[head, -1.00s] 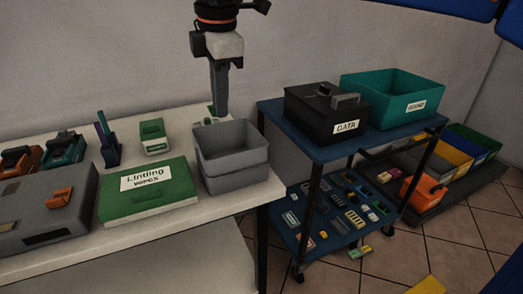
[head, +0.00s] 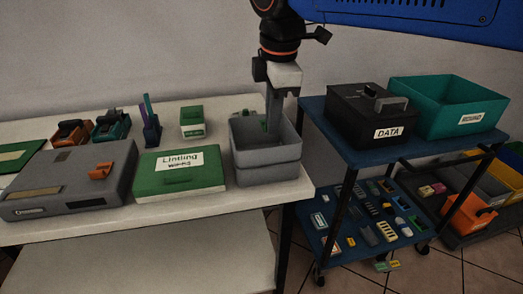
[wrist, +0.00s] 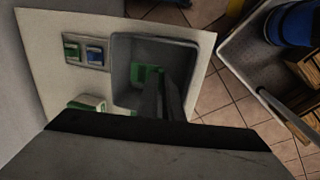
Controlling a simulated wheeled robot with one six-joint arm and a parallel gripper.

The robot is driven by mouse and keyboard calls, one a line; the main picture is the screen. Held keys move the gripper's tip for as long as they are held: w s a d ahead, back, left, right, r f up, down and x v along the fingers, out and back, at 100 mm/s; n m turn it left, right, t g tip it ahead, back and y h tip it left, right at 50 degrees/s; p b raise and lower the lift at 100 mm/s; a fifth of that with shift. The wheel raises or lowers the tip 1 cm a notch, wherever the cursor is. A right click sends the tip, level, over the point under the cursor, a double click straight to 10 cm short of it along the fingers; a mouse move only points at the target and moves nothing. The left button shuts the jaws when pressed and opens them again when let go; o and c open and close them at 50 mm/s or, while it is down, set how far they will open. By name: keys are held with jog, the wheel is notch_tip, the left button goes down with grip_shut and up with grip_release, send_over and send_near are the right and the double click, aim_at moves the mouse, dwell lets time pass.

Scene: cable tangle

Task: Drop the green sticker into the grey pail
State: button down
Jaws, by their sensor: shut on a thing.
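The grey pail (head: 265,172) stands at the right end of the white table; its rim also shows in the wrist view (wrist: 122,62). My gripper (head: 273,128) points down into the pail's opening, its fingertips partly hidden by the pail's near wall. In the wrist view my fingers (wrist: 165,90) reach inside the pail, shut on the green sticker (wrist: 150,72), which shows as green patches at their tips. The sticker is mostly hidden by the fingers, and I cannot tell whether it touches the pail's floor.
A green wipes box (head: 180,172) stands left of the pail, with a grey case (head: 70,178) farther left. Small items lie behind the pail. To the right, a blue cart (head: 350,150) carries a black DATA box (head: 370,115) and a teal bin (head: 450,108).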

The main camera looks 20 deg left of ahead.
jog(key=shift+f, duration=0.1)
jog(key=c, duration=1.8)
grip_release()
jog(key=shift+c, duration=0.2)
notch_tip(320, 180, up, 17)
jog(key=s+d, duration=0.1)
jog(key=s, duration=0.1)
jog(key=shift+s+d, duration=0.4)
